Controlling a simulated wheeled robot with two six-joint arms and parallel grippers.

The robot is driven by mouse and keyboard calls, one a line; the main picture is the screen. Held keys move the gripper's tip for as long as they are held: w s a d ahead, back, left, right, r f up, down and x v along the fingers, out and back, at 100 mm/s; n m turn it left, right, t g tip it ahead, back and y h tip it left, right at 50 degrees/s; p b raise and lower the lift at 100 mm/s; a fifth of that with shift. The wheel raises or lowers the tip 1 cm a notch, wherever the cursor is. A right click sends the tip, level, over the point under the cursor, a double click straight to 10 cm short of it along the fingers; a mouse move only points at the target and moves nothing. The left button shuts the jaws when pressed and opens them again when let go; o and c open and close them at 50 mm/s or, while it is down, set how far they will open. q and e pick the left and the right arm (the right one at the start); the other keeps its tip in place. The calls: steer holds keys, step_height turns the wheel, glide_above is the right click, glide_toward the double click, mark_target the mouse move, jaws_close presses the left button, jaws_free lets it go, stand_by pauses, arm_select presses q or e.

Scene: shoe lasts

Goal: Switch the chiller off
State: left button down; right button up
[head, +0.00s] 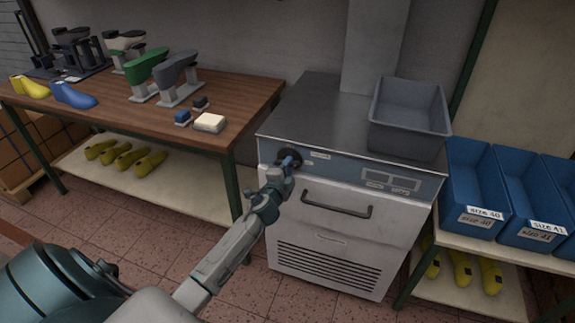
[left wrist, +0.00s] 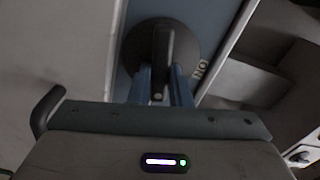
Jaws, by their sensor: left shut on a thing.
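The chiller (head: 335,240) is a pale cabinet with a steel top, a blue-grey control strip, a dark handle and a vent grille. Its dark round rotary switch (head: 283,160) sits at the left end of the strip. My left gripper (head: 291,158) is at this switch and partly covers it. In the left wrist view, the switch (left wrist: 162,40) shows as a dark disc with a raised bar. My left gripper's blue fingers (left wrist: 162,85) are shut on the bar. A label (left wrist: 200,69) beside the disc seems to read "ON". My right gripper is not in view.
A grey bin (head: 410,118) stands on the chiller top. Blue size bins (head: 475,190) fill the shelf at right. A wooden bench (head: 235,90) at left holds shoe lasts, stands and small blocks. Tiled floor lies before the chiller.

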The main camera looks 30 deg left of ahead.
arm_select(q)
steer(key=m, duration=0.2)
steer(key=shift+f+m, duration=0.2)
steer(key=shift+m, duration=0.1)
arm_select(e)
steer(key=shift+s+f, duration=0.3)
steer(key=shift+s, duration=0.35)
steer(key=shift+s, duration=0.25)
arm_select(q)
steer(key=c, duration=1.4)
jaws_free()
steer(key=shift+o, duration=0.3)
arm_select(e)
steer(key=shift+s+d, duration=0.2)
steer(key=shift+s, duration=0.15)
arm_select(q)
steer(key=shift+s, duration=0.1)
